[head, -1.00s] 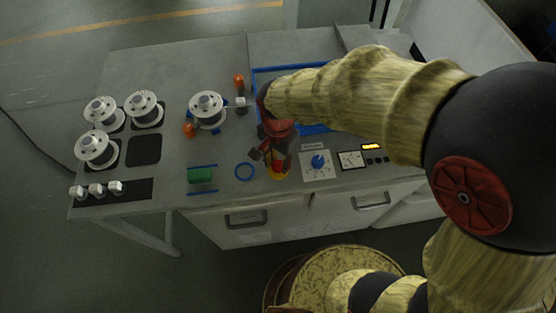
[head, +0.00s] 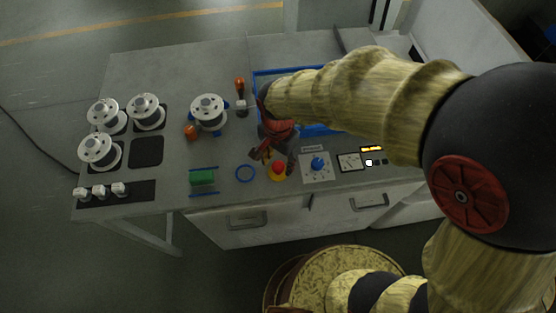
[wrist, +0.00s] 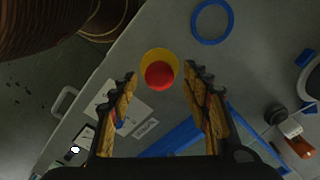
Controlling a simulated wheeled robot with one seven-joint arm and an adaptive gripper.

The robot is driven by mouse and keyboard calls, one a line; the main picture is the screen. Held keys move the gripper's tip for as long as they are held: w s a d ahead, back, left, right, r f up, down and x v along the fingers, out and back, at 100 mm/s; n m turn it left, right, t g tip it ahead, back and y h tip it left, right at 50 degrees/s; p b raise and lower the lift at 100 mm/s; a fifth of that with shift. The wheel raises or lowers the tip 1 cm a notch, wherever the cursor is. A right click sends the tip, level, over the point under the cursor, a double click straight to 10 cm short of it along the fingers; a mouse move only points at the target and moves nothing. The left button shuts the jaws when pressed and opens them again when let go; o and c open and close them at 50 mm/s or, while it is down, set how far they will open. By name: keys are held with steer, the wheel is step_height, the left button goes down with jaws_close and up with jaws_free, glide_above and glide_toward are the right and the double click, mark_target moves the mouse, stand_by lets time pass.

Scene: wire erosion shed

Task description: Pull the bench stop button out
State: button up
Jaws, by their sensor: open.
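The bench stop button is a red mushroom head on a yellow base. In the head view the button (head: 278,169) stands near the front edge of the bench, right of a blue ring. In the wrist view the red button (wrist: 159,74) lies between and just beyond the fingertips, with its yellow base (wrist: 160,54) around it. My gripper (head: 271,158) is open and empty, close to the button. In the wrist view my gripper (wrist: 160,82) has its fingers spread on either side, apart from the button.
A panel with a blue knob (head: 317,166) and a meter (head: 350,161) lie right of the button. The blue ring (head: 245,173) and a green block (head: 202,178) lie left. Several metal spools, one here (head: 209,112), stand farther left. A blue-edged tray (head: 262,72) is behind.

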mark_target(278, 165)
step_height(278, 165, up, 12)
stand_by(0.7)
stand_by(0.4)
steer(key=s+d+r+n+t, duration=0.2)
steer(key=d+r, duration=0.1)
steer(key=d, duration=0.4)
steer(key=s+d+r+n+t, duration=0.1)
steer(key=s+d+r+n, duration=0.1)
steer(key=d, duration=0.6)
steer(key=s+d+r+n+t, duration=0.2)
steer(key=s+d+r, duration=0.2)
steer(key=d, duration=0.3)
steer(key=shift+s+d+r+t, duration=0.2)
steer(key=shift+d+t, duration=0.1)
steer(key=shift+d, duration=0.1)
